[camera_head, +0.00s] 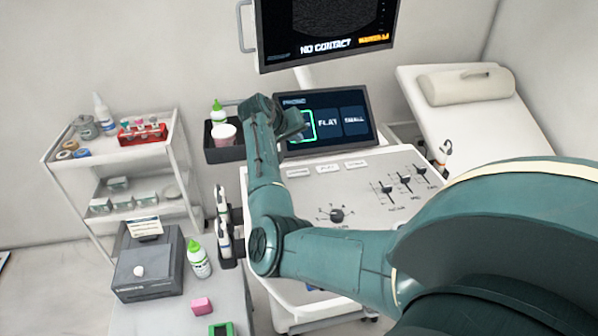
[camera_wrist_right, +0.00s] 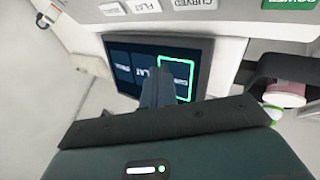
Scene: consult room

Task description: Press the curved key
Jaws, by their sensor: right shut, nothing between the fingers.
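The small screen (camera_head: 381,141) stands at the back of the console and shows a row of tiles. The left tile (camera_head: 313,123) has a bright green outline and is partly covered by my right gripper (camera_head: 297,128); beside it are the flat tile (camera_head: 328,122) and the small tile (camera_head: 355,121). In the wrist view the outlined tile (camera_wrist_right: 180,72) is beside my shut, empty fingers (camera_wrist_right: 158,75). I cannot tell whether the fingertips touch the screen. A white label reading CURVED (camera_wrist_right: 195,4) is on the console panel. My left gripper is not in view.
The console panel (camera_head: 365,205) carries sliders and a dial (camera_head: 337,215). A large monitor (camera_head: 325,30) hangs above. A black holder (camera_head: 222,154) with a pink-and-white cup (camera_head: 223,134) is left of the screen. A bed (camera_head: 485,120) stands right, a shelf cart (camera_head: 130,165) left.

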